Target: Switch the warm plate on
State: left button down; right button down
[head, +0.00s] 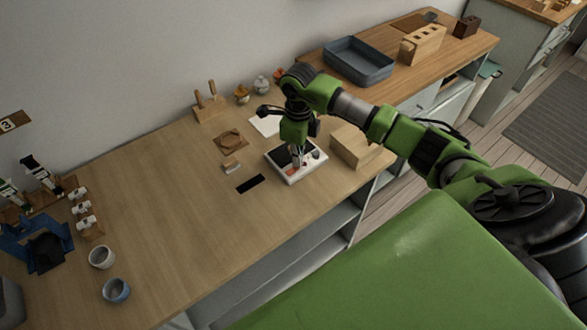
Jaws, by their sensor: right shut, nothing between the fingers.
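A small white-rimmed box with a dark top (283,172), which looks like the warm plate, sits on the wooden bench near its front edge. My right gripper (298,160) points straight down over it, shut and empty, with its fingertips at or just above the top. I cannot tell whether they touch. The gripper hides part of the top, and no switch or lamp can be made out. My left gripper is out of view.
A wooden block (355,147) stands close to the right of the plate. A black strip (250,184) lies to its left. A white sheet (264,126) lies behind. Two cups (116,290) stand at the front left. A blue-grey tray (358,62) is at the back right.

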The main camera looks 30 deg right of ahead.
jog(key=shift+f+b, duration=0.4)
jog(key=shift+f, duration=0.15)
jog(key=shift+r, duration=0.1)
jog(key=shift+r+p, duration=2.25)
jog(key=shift+r, duration=1.25)
jog(key=shift+a, duration=0.1)
